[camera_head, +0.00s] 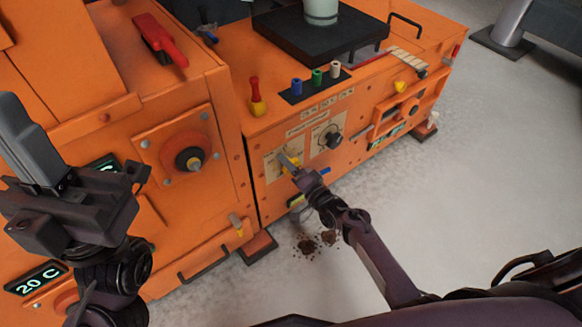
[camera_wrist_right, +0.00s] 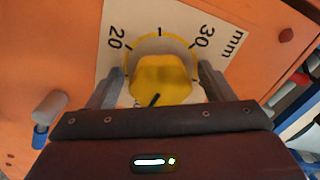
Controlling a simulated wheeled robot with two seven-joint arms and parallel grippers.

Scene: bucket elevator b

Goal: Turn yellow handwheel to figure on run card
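The yellow handwheel (camera_wrist_right: 162,78) sits on a pale dial plate (camera_wrist_right: 118,22) marked 20, 30 and mm. A dark pointer mark shows at its lower edge. In the head view the handwheel (camera_head: 293,168) is partly covered by my right gripper (camera_head: 290,162). In the wrist view the right gripper (camera_wrist_right: 160,88) is open, one finger on each side of the handwheel, with a visible gap on both sides. My left gripper (camera_head: 28,140) is raised at the left, away from the handwheel; its finger gap is not clear. I cannot make out a run card.
A black knob (camera_head: 333,140) sits on the plate just right of the handwheel. A blue lever end (camera_head: 318,171) is close below my right gripper. A red-and-yellow lever (camera_head: 257,98) and coloured buttons (camera_head: 317,77) are on top. Dark debris (camera_head: 308,246) lies on the open grey floor.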

